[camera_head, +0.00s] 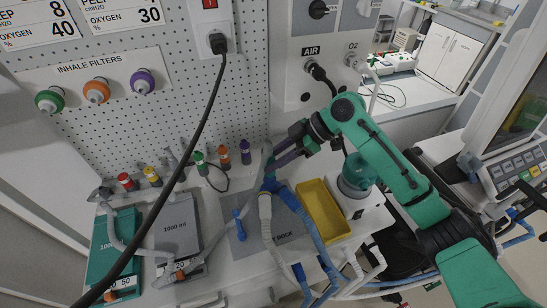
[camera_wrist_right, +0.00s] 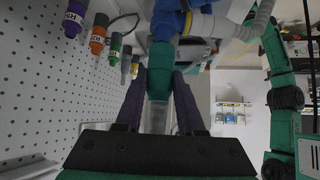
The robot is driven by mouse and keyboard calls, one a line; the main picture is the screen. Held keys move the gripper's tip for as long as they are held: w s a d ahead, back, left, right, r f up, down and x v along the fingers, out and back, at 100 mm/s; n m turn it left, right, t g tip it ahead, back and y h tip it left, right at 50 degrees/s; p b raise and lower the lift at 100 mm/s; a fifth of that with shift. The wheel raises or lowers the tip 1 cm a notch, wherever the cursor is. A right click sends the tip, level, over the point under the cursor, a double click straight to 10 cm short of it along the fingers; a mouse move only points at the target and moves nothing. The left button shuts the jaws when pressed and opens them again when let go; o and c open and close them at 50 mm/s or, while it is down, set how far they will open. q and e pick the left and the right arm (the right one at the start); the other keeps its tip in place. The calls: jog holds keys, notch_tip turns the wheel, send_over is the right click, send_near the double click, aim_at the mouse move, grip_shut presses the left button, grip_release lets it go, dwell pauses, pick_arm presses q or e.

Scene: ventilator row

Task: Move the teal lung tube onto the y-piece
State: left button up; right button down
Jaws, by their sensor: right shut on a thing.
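My right gripper (camera_head: 277,155) reaches in from the right and is shut on a teal tube end. In the right wrist view that teal tube end (camera_wrist_right: 160,78) sits between the two fingers, with a clear grey length below it. The blue y-piece (camera_head: 270,184) is just below the fingertips, with hoses running from it. In the wrist view the blue y-piece (camera_wrist_right: 172,22) lies directly beyond the teal end; I cannot tell whether they are joined. The teal 1000 ml lung (camera_head: 103,240) lies at the far left. My left gripper is not in view.
A grey 1000 ml lung (camera_head: 178,225) lies beside the teal one. A yellow tray (camera_head: 322,212) is right of the hoses. Coloured filters (camera_head: 96,92) and a black power cable (camera_head: 190,150) are on and before the pegboard. A ventilator screen stands at the far right.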

aim_at(272, 187)
jog(key=shift+f+b, duration=0.8)
jog(key=shift+f, duration=0.5)
jog(key=shift+s+f, duration=0.15)
jog(key=shift+f, duration=0.1)
dwell(0.8)
jog(key=shift+c, duration=2.2)
grip_release()
jog(key=shift+r, duration=0.1)
